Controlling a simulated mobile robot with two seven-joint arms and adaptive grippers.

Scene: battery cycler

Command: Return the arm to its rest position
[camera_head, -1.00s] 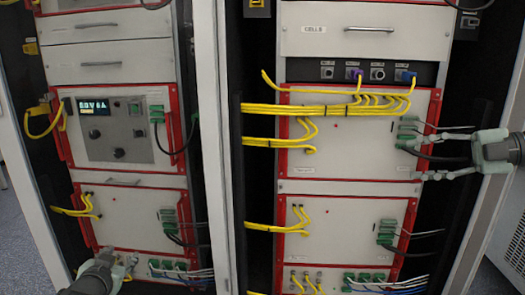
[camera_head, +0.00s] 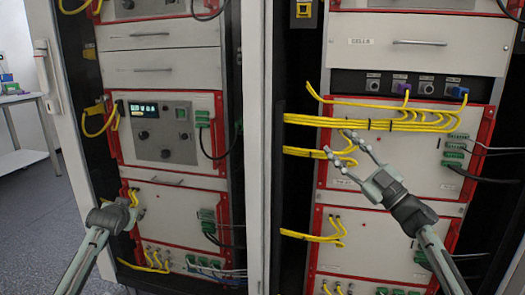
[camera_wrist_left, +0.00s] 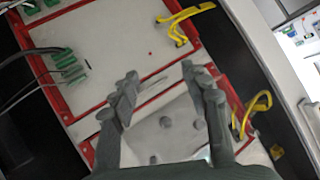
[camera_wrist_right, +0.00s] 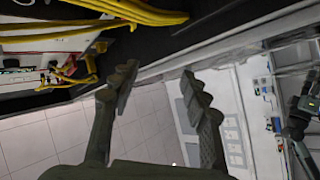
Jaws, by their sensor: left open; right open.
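My right gripper (camera_head: 350,160) is in front of the right rack's upper red-framed panel (camera_head: 415,170), pointing up and left. Its fingers are spread and empty. In the right wrist view the open fingers (camera_wrist_right: 160,85) have nothing between them, with floor and a white cabinet behind. My left gripper (camera_head: 132,205) is at the lower left, in front of the left rack's lower panel (camera_head: 175,218); its tips are small in the head view. In the left wrist view its fingers (camera_wrist_left: 160,85) are apart and empty, facing a rack panel with green connectors (camera_wrist_left: 68,65).
Yellow cable bundles (camera_head: 385,122) run across the right rack near my right gripper. A white frame post (camera_head: 256,130) stands between the racks. A display unit (camera_head: 165,130) sits in the left rack. A white table (camera_head: 22,98) and open floor lie at the far left.

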